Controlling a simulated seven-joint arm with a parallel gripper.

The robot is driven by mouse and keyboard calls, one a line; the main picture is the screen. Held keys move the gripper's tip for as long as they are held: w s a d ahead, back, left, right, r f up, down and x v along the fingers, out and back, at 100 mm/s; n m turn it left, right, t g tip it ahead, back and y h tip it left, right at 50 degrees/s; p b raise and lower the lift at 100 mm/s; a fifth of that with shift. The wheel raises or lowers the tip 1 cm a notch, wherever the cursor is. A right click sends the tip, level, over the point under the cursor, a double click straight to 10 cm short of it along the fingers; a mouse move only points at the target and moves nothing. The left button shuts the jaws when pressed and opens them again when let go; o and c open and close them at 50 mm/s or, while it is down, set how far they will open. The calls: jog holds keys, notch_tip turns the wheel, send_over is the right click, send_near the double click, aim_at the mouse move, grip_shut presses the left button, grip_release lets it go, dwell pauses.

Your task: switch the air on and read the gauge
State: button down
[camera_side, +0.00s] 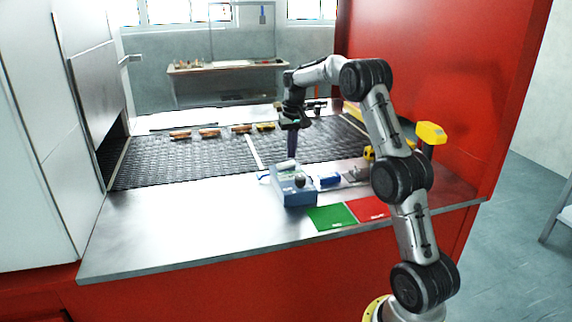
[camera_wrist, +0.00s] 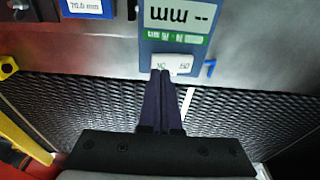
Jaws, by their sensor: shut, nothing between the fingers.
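A blue-grey gauge box (camera_side: 294,196) stands on the steel ledge beside the belt; a dark knob shows on its top in the side view. In the wrist view the box (camera_wrist: 147,50) appears upside down, with a display (camera_wrist: 180,14) showing dashes and "mm", and a green strip under it. A white switch (camera_wrist: 180,62) with small lettering is at the box's belt-side end. I cannot tell which way it is set. My gripper (camera_side: 291,157) points down, shut and empty. Its dark fingertips (camera_wrist: 163,74) overlap the switch's edge in the wrist view; contact is unclear.
A green mat (camera_side: 331,217) and a red mat (camera_side: 368,209) lie in front of the box. A small blue object (camera_side: 328,180) sits to its right. Several brown pieces (camera_side: 209,132) lie on the mesh belt (camera_side: 150,165). A yellow-topped post (camera_side: 431,133) stands at right. The ledge's left is clear.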

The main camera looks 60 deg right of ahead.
aim_at(291, 162)
jog(key=shift+f, duration=0.95)
dwell(0.5)
jog(key=shift+r, duration=3.5)
